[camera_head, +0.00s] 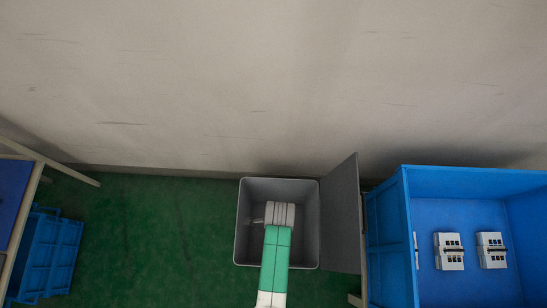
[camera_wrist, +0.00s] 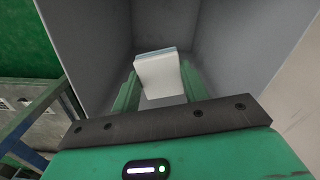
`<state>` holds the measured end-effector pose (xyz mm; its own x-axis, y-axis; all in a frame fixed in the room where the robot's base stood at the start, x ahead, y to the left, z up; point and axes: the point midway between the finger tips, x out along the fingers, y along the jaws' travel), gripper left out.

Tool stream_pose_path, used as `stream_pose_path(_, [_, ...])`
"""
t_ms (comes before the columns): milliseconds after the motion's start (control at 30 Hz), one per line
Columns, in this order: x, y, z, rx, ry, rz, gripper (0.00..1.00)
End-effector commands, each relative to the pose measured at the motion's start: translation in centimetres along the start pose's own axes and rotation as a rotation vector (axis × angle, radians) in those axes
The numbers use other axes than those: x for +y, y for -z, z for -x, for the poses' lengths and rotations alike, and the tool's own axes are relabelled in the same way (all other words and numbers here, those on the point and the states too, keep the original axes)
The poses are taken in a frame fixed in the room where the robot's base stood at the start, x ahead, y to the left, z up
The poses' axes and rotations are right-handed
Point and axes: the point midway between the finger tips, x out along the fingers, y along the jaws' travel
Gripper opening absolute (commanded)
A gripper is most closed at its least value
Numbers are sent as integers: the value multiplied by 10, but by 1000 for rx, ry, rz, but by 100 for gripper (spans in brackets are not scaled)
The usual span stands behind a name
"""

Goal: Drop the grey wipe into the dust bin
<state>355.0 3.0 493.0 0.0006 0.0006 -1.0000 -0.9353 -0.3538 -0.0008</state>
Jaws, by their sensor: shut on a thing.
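The grey dust bin (camera_head: 246,215) stands open on the floor against the wall, its lid (camera_head: 344,215) raised on the right. My green and white arm reaches over its opening and hides part of the inside. In the wrist view my gripper (camera_wrist: 160,77) is shut on a pale, block-like piece with a blue-grey edge, which I take for the grey wipe (camera_wrist: 160,80). The wipe is between the two green fingers, with the bin's grey inner walls (camera_wrist: 95,40) around it. The wipe cannot be made out in the head view.
A blue open cabinet (camera_head: 388,230) with breaker-like units (camera_head: 449,251) stands just right of the lid. Blue crates (camera_head: 45,255) and a blue-topped table (camera_head: 12,195) are at the far left. The green floor (camera_head: 150,235) left of the bin is clear.

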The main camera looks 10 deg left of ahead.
Motion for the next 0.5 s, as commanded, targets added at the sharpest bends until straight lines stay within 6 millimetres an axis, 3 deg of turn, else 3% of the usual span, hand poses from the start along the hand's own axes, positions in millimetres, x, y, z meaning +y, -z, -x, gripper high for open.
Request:
stream_pose_path(33, [0, 0, 1, 0, 0, 0, 46])
stream_pose_path(167, [0, 0, 1, 0, 0, 0, 69])
stream_pose_path(400, [0, 0, 1, 0, 0, 0, 69])
stream_pose_path(500, [0, 0, 12, 0, 0, 0, 69])
